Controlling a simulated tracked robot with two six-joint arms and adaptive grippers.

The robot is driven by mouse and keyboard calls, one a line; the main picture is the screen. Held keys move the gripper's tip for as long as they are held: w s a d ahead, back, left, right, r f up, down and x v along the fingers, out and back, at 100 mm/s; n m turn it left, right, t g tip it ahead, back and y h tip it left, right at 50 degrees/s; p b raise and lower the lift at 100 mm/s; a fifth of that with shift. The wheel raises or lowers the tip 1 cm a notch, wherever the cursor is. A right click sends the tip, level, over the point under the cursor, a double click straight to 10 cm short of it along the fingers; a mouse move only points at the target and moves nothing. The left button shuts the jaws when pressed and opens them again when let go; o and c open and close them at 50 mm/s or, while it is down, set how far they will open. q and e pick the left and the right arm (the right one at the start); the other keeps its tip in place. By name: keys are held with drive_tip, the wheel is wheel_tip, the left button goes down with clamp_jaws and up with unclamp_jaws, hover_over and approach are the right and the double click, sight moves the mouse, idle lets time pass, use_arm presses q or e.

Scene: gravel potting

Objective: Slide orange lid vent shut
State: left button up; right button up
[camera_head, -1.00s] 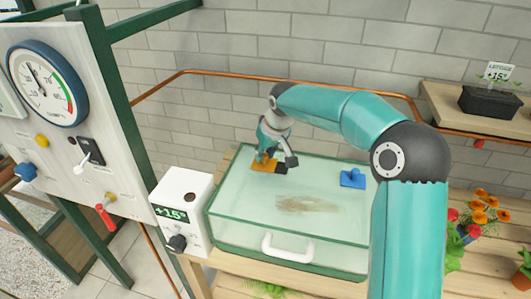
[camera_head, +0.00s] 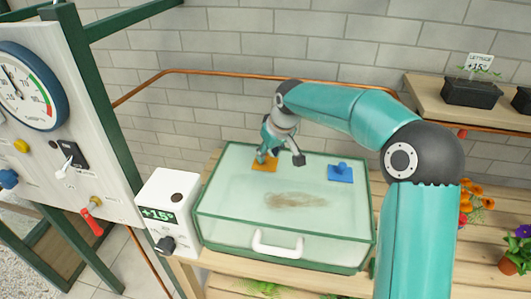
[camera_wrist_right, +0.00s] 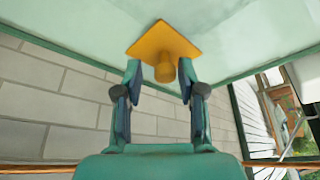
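The orange vent (camera_head: 264,164) lies flat on the back left of the glass lid (camera_head: 230,190), and no dark opening shows beside it. My right gripper (camera_head: 268,154) is just above it, pointing down. In the right wrist view the orange plate (camera_wrist_right: 162,42) lies beyond the fingertips, and its round knob (camera_wrist_right: 165,74) stands between the fingers of my right gripper (camera_wrist_right: 159,72). The fingers are apart, with a gap on each side of the knob. My left gripper is not in view.
A blue vent (camera_head: 340,172) sits on the lid's back right. A white handle (camera_head: 277,246) is on the box front. A white +15° controller (camera_head: 170,205) stands left of it. A gauge panel (camera_head: 75,120) is at far left; potted flowers (camera_head: 515,255) are at right.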

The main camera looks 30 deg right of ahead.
drive_tip(key=shift+a+r, duration=0.1)
drive_tip(key=v, duration=1.1)
drive_tip(key=shift+s+r, duration=0.15)
drive_tip(key=shift+r, duration=0.2)
